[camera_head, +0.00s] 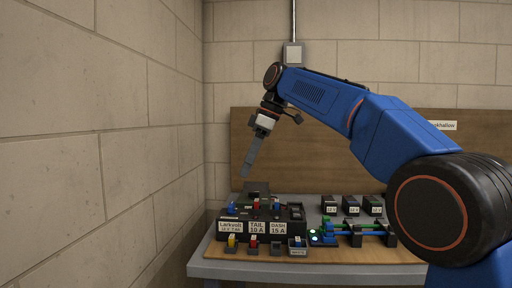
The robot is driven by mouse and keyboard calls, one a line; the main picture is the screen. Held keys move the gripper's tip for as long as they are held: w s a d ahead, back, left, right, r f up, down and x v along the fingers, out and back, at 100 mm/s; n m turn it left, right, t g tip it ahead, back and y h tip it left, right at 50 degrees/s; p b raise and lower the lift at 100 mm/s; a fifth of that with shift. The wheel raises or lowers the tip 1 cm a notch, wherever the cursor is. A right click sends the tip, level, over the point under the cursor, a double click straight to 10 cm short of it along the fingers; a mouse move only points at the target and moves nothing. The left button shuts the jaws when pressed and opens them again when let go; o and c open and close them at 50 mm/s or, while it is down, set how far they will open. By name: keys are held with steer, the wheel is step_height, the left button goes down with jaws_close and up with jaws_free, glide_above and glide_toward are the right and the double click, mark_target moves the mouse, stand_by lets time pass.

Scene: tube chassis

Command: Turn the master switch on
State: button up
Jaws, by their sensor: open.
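My gripper (247,172) hangs in the air above the left part of the bench, pointing down and slightly left. It is open and holds nothing; its fingers look nearly edge-on. Below it stands a black electrical panel (210,232) with white labels reading "Larkvolt", "TAIL 10 A" and "DASH 15 A". Small blue, red and dark parts sit on the panel. A dark block (257,187) stands at its back, just under the gripper, apart from it. I cannot tell which part is the master switch; no such label is readable.
The grey bench (340,272) carries a wooden board with yellow, red and blue parts in front. A wooden backboard (330,160) stands behind; a block wall is close left.

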steer(key=v, duration=0.5)
steer(key=shift+d+r, duration=0.1)
steer(key=shift+r, duration=0.25)
steer(key=s+d+f+m+t+h, duration=0.1)
steer(key=s+d+f+m+t, duration=0.1)
steer(key=s+d+f+m, duration=0.6)
steer(key=s+d+f+m+t+h, duration=0.15)
steer(key=s+d+f, duration=0.4)
steer(key=d, duration=0.65)
steer(key=s+d+f+m+h, duration=0.1)
steer(key=s+d+f+m, duration=0.3)
steer(key=s+f, duration=0.6)
steer(key=s+d+f+m+t+h, duration=0.1)
steer(key=s+d+f+m, duration=0.3)
steer(key=s+d+f, duration=0.5)
step_height(320, 180, down, 8)
steer(key=shift+s+f, duration=0.1)
steer(key=shift+s, duration=1.15)
